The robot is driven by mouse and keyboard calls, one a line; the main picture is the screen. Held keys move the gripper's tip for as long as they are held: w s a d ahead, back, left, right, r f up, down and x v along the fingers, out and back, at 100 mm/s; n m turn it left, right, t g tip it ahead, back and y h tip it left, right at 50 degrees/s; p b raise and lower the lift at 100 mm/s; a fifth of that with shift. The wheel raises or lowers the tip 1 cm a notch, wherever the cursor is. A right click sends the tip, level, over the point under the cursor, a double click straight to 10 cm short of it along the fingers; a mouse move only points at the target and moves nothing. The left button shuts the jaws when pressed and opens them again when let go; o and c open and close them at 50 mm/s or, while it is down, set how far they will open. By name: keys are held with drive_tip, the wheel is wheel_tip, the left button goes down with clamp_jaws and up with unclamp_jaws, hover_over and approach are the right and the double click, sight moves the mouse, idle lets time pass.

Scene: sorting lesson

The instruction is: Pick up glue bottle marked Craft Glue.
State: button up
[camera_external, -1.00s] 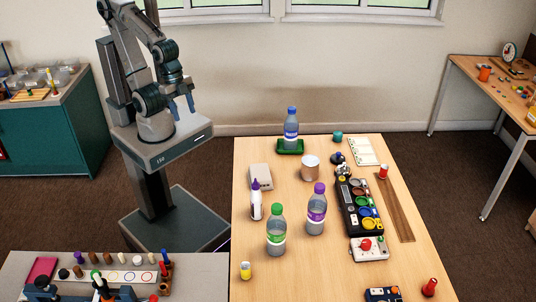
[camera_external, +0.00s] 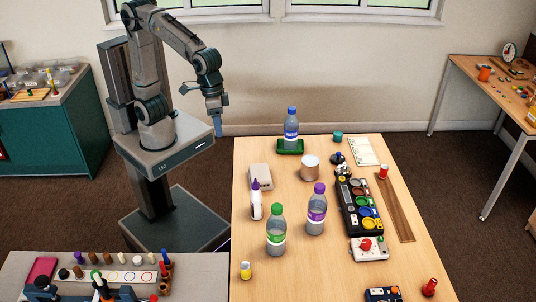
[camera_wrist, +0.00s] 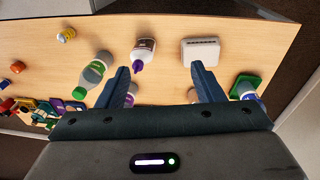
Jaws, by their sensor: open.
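The glue bottle (camera_external: 256,205) is white with a purple nozzle and stands upright near the left edge of the wooden table (camera_external: 300,265). Its label is too small to read. In the wrist view the glue bottle (camera_wrist: 144,48) shows beyond the fingertips, slightly left of the middle between them. My gripper (camera_external: 218,127) is raised near the table's far left corner, well apart from the bottle, with its fingers pointing down. In the wrist view my gripper (camera_wrist: 160,70) has its two blue fingers spread, with nothing held between them.
A white box (camera_external: 261,177) lies behind the glue bottle. A green-capped bottle (camera_external: 276,236) and a purple-capped bottle (camera_external: 316,215) stand in front and to its right. A blue-capped bottle (camera_external: 291,130) stands on a green tray (camera_external: 281,148) at the back. A tin (camera_external: 310,168) is near the middle.

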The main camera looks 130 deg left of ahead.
sight(256, 183)
drive_tip(key=w+a+f+n+g+b, duration=0.1)
drive_tip(key=w+f+n, duration=0.3)
drive_tip(key=w, duration=0.3)
drive_tip(key=w+a+f+n+b, duration=0.2)
drive_tip(key=w+f+n, duration=0.1)
drive_tip(key=w+n, duration=0.3)
drive_tip(key=shift+m, duration=0.6)
drive_tip(key=f, duration=1.3)
drive_tip(key=shift+w+d+f, duration=0.15)
drive_tip(key=shift+w+f, duration=0.05)
drive_tip(key=shift+f, duration=0.2)
clamp_jaws()
